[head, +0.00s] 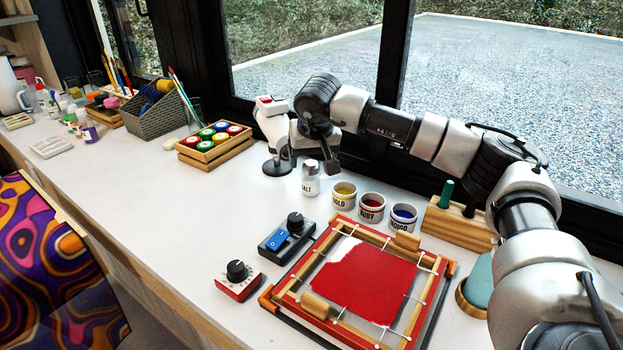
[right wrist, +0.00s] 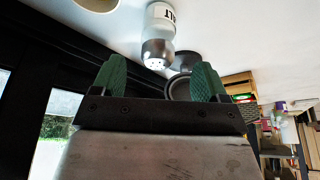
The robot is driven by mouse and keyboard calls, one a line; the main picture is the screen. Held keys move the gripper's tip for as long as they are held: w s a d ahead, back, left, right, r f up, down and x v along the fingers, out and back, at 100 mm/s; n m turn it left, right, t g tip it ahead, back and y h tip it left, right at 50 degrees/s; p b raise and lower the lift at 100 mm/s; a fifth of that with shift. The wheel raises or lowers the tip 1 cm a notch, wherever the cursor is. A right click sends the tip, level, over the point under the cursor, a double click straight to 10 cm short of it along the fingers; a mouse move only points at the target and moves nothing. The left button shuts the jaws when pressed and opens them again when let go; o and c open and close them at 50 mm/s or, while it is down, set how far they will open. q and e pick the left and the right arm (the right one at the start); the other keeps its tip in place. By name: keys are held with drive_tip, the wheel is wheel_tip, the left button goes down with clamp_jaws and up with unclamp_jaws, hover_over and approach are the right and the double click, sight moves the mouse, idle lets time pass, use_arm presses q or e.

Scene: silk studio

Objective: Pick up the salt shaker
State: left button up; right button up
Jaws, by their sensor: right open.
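My right gripper (head: 312,164) is open and empty, close above and around the shaker's top. In the right wrist view the two green fingers of my right gripper (right wrist: 160,74) are spread apart. The shaker's holed cap (right wrist: 157,52) lies just past the fingertips, roughly centred between them. I cannot tell whether a finger touches it. My left gripper is not in view.
Paint pots (head: 371,206) stand close right of the shaker. A red-framed screen (head: 345,285), a blue switch box (head: 286,236) and a red dial box (head: 238,279) lie in front. A dark round base (head: 277,168) is just left. A crate (head: 215,152) stands further left. The window is behind.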

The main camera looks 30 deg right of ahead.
sight(311, 163)
drive_tip(key=x, duration=0.4)
drive_tip(key=shift+w+d+f, duration=0.15)
drive_tip(key=shift+w+d, duration=0.1)
drive_tip(key=c, duration=1)
drive_tip(key=shift+c, duration=0.2)
